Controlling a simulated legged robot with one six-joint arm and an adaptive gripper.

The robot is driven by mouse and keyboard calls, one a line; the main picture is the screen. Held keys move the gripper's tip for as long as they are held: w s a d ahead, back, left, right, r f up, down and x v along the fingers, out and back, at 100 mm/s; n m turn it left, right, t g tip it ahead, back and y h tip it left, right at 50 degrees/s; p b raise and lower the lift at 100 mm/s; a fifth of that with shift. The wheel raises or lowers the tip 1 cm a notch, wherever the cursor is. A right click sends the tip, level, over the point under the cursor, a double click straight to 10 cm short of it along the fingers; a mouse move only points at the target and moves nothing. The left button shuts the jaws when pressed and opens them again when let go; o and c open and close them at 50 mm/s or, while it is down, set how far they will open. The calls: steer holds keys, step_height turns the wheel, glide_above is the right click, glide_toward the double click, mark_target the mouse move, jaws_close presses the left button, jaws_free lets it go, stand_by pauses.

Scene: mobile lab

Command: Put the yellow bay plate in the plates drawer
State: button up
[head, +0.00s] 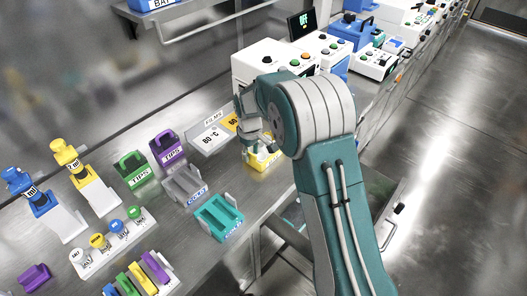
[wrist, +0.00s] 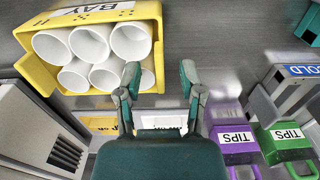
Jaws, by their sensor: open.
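The yellow bay plate (wrist: 158,30) is labelled BAY and holds several white cups. It fills the upper left of the wrist view, beside my left fingertip; I cannot tell whether they touch. In the head view it shows as a yellow block (head: 264,160) on the bench, partly hidden by my arm. In the head view my gripper (head: 247,125) is just above and beside the yellow block. An open drawer with a handle (head: 391,236) shows below the bench edge, partly hidden by my arm; I see no readable label on it.
A purple TIPS box (head: 168,149), a green TIPS box (head: 133,171), a grey holder (head: 185,186) and a teal holder (head: 219,217) stand to the left. A white device (head: 262,62) stands behind my gripper. The floor at right is clear.

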jaws_close()
steer(key=shift+r, duration=0.55)
step_height(320, 180, up, 2)
steer(key=shift+r, duration=0.15)
steer(key=s+d+r, duration=0.2)
steer(key=s+r, duration=0.7)
steer(key=s, duration=0.4)
steer(key=shift+s+d+r, duration=0.3)
steer(key=shift+s+d, duration=0.1)
